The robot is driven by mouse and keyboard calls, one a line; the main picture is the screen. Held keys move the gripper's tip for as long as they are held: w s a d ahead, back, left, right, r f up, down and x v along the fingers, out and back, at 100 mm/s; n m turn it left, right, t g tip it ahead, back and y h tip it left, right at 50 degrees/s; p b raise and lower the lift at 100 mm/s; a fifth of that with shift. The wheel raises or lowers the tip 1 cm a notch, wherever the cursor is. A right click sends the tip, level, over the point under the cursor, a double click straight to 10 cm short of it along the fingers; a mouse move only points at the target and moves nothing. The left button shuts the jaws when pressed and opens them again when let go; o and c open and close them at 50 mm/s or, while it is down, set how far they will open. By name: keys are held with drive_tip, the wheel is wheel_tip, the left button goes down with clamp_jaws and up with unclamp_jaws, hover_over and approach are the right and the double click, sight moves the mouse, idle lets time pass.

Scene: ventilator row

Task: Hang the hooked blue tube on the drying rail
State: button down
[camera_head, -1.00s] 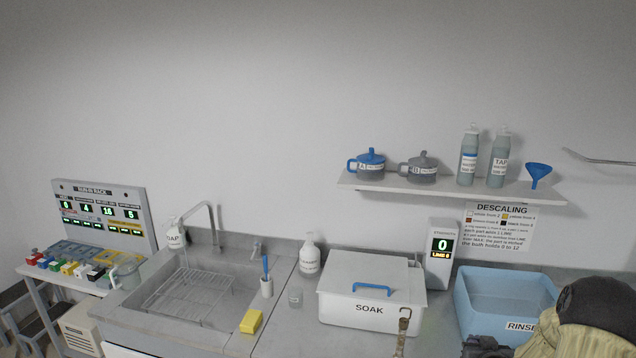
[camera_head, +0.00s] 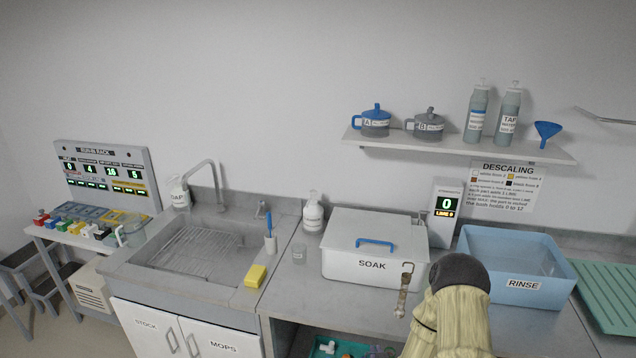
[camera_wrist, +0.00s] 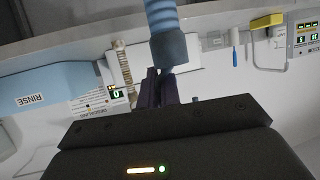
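The blue tube (camera_wrist: 162,14) is ribbed and ends in a darker blue-grey cuff (camera_wrist: 169,50) in the wrist view. My gripper (camera_wrist: 160,78) has its dark fingers close together at the end of this cuff and appears shut on it. The tube runs from there out of the top of the wrist view. Its hook cannot be made out. My arm hides the gripper and tube in the head view. A thin grey rail (camera_head: 606,117), apparently the drying rail, is on the wall at the upper right of the head view.
The white SOAK bin (camera_head: 372,265) has a blue-handled lid. A tan hooked tube (camera_head: 404,293) is at its front right corner. The blue RINSE tub (camera_head: 523,284) and a green ridged mat (camera_head: 612,290) are to the right. A shelf (camera_head: 460,147) with pots and bottles is above.

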drive_tip(key=s+f, duration=0.4)
drive_tip(key=f, duration=0.1)
drive_tip(key=shift+s+f, duration=0.15)
drive_tip(key=shift+f, duration=0.1)
